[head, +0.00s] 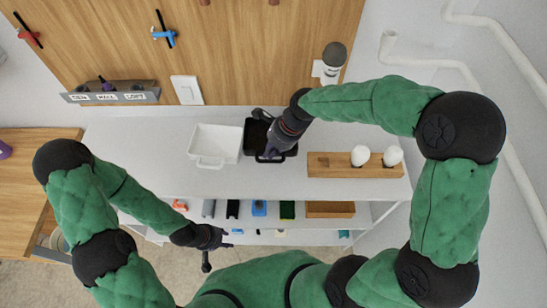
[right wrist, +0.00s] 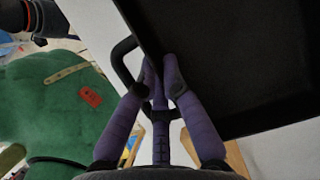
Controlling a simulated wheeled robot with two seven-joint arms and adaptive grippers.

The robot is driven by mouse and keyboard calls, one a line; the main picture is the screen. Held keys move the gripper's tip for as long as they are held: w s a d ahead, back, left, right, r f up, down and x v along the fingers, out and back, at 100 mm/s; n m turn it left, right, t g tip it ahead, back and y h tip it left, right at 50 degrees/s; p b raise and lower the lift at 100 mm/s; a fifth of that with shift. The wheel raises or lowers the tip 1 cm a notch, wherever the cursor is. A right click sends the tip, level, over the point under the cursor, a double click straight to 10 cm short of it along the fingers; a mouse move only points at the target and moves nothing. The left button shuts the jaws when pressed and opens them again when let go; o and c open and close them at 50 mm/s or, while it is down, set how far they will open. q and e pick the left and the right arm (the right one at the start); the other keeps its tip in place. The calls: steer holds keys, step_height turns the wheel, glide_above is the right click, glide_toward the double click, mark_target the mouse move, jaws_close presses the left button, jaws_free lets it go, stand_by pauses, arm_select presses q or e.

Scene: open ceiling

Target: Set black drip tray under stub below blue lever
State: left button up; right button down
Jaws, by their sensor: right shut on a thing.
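The black drip tray (head: 257,133) is on the white worktop beside the white tray, partly hidden by my right gripper (head: 271,152). In the right wrist view its dark floor (right wrist: 230,60) fills the upper right, and my right gripper (right wrist: 163,75) is shut on its looped handle at the rim. The blue lever (head: 165,36) is on the wooden wall panel, up and left of the tray. I cannot make out a stub below it. My left gripper (head: 218,238) hangs low in front of the shelf, away from the tray; its fingers are too small to read.
A white handled tray (head: 215,160) stands just left of the black one. A wooden block (head: 330,170) with two white bulb-like things is to the right. A red lever (head: 28,33) and labelled rack (head: 110,97) are at left. The worktop's left part is clear.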

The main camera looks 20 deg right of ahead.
steer(key=shift+w+d+f, duration=0.25)
steer(key=shift+d+f, duration=0.2)
steer(key=shift+f, duration=0.25)
step_height(320, 180, down, 3)
steer(key=shift+w+d+f+b, duration=0.1)
steer(key=shift+f+b, duration=0.05)
steer(key=shift+b, duration=0.45)
steer(key=c, duration=1.4)
jaws_free()
steer(key=p+v, duration=0.2)
steer(key=v, duration=1)
steer(key=shift+p, duration=0.4)
